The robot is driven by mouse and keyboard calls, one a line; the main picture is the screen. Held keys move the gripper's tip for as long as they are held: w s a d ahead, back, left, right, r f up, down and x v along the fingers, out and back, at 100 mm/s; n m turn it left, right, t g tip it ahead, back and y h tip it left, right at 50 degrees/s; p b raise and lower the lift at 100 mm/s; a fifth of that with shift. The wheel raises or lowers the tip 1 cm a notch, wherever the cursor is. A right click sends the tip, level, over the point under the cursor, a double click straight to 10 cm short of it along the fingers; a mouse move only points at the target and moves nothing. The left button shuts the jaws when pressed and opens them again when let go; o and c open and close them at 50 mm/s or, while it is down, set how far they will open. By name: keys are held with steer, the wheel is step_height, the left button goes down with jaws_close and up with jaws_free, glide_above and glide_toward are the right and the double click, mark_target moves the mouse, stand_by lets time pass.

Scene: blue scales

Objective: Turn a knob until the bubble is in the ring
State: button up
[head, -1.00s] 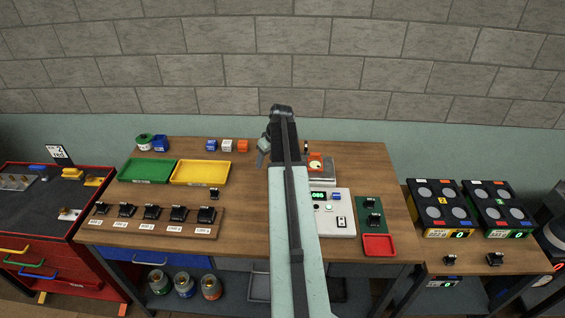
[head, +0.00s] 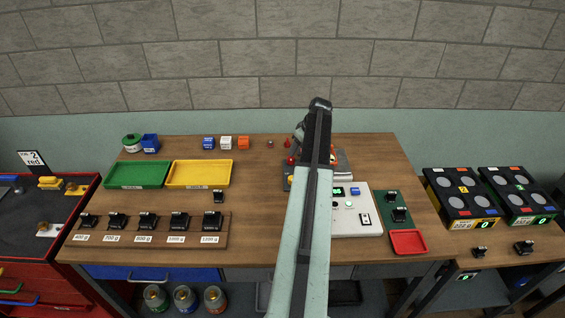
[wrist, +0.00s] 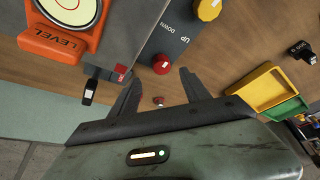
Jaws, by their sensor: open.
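The orange LEVEL housing (wrist: 62,40) is cut off at the top left of the wrist view. A red knob (wrist: 162,65) and a yellow knob (wrist: 208,10) sit on a blue-grey panel (wrist: 180,38) marked UP and DOWN. My gripper (wrist: 158,88) is open, its fingertips just short of the red knob and apart from it. A smaller red-topped piece (wrist: 158,101) shows between the fingers. In the head view my arm hides most of the level and scale.
A black lever-like part (wrist: 88,90) stands beside my left finger. On the table are a green tray (head: 138,186), a yellow tray (head: 200,185), several black weights on a wooden rack (head: 222,240), a white control box (head: 366,231) and a red tray (head: 408,255).

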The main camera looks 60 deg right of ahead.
mark_target(292, 159)
steer(key=b+x, duration=0.7)
steer(key=x, duration=0.1)
steer(key=shift+w, duration=0.15)
steer(key=shift+r, duration=0.15)
steer(key=c, duration=1.1)
steer(key=shift+w+a, duration=0.1)
steer(key=shift+a, duration=0.15)
jaws_close()
steer(key=shift+d, duration=0.15)
